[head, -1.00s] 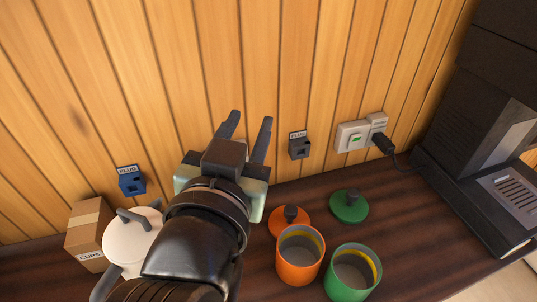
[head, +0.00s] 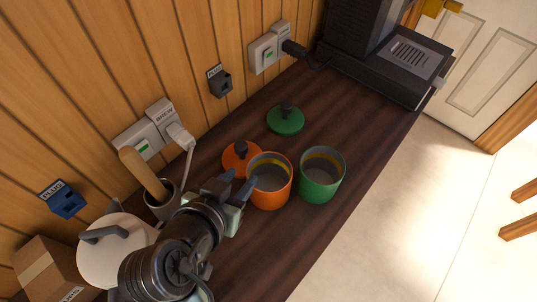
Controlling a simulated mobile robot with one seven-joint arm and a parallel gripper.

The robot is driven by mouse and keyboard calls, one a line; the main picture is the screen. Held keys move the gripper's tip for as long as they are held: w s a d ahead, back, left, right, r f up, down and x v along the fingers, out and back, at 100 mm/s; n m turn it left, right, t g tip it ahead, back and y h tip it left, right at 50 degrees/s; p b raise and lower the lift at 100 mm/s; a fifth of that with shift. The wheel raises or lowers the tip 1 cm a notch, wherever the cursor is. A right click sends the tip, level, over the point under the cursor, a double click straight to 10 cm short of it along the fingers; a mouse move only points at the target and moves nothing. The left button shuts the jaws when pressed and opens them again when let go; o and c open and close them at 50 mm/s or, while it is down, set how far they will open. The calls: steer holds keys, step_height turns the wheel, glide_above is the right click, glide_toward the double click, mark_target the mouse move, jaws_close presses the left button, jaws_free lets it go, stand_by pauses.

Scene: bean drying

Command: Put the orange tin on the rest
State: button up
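The orange tin (head: 270,193) stands upright and open on the dark counter, grey inside with a yellow band under the rim. Its orange lid (head: 240,160) with a dark knob lies behind it to the left. My gripper (head: 239,180) is just left of the orange tin, its fingers apart and pointing toward it. Nothing shows between the fingers. I cannot tell whether a finger touches the tin. I cannot make out a rest in this view.
A green tin (head: 321,184) stands close right of the orange one, its green lid (head: 285,121) behind. A white kettle (head: 112,250), a cup with a wooden handle (head: 146,174) and a box (head: 48,272) are left. A dark machine (head: 385,55) stands at the far end.

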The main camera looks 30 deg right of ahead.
mark_target(248, 169)
steer(key=p+x, duration=0.1)
steer(key=x, duration=0.3)
steer(key=shift+w+r+p, duration=0.1)
steer(key=shift+p, duration=0.3)
steer(key=shift+w+d+f, duration=0.3)
steer(key=shift+w+f, duration=0.05)
steer(key=shift+f, duration=0.15)
jaws_close()
stand_by(0.6)
